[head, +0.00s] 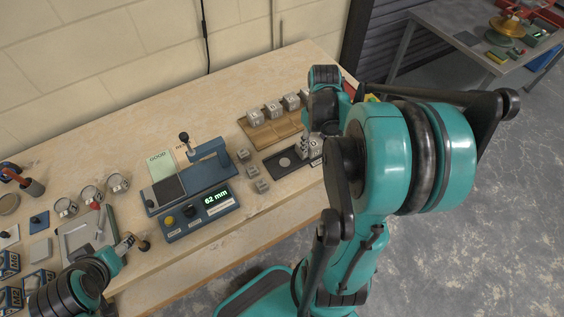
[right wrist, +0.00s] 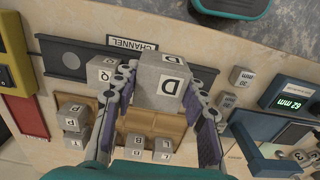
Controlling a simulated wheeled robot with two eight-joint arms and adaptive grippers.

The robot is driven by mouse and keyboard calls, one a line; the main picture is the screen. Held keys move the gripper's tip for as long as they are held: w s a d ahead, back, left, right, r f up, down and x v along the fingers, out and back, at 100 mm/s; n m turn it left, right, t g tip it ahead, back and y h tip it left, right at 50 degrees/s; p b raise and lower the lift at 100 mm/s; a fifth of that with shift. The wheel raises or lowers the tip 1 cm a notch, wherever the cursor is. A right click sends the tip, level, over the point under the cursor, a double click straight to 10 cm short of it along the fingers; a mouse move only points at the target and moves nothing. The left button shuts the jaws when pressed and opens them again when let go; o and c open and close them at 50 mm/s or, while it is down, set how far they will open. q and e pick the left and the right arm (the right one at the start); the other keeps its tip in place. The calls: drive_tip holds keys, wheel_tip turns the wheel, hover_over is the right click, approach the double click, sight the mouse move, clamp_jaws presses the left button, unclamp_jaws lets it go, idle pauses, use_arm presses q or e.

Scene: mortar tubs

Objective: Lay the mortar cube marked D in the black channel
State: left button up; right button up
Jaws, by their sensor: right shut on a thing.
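The grey cube marked D (right wrist: 160,80) is between the fingers of my right gripper (right wrist: 168,108), which is shut on it. In the right wrist view it overlaps the black channel (right wrist: 78,58) and hides part of it; whether it touches the channel floor I cannot tell. A cube marked Q (right wrist: 102,68) is at the channel just left of D. In the head view the channel (head: 272,164) lies at the bench's front, and my right gripper (head: 315,138) is over its right end, partly hidden by my arm. My left gripper (head: 128,246) is small at lower left, its jaws unclear.
A wooden tray (head: 256,138) behind the channel holds several lettered cubes (right wrist: 72,115). A few small cubes (head: 252,171) stand left of the channel. The blue gauge (head: 195,215) reads 62 mm. A CHANNEL label (right wrist: 132,42) lies by the channel's front edge.

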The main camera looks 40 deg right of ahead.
drive_tip(key=b, duration=0.2)
hover_over(285, 163)
wheel_tip(285, 163, down, 6)
drive_tip(key=shift+w+r, duration=0.15)
drive_tip(key=shift+r, duration=0.1)
drive_tip(key=shift+f+b, duration=1.1)
drive_tip(key=shift+f, duration=0.85)
drive_tip(key=shift+f, duration=0.1)
drive_tip(key=o, duration=1.1)
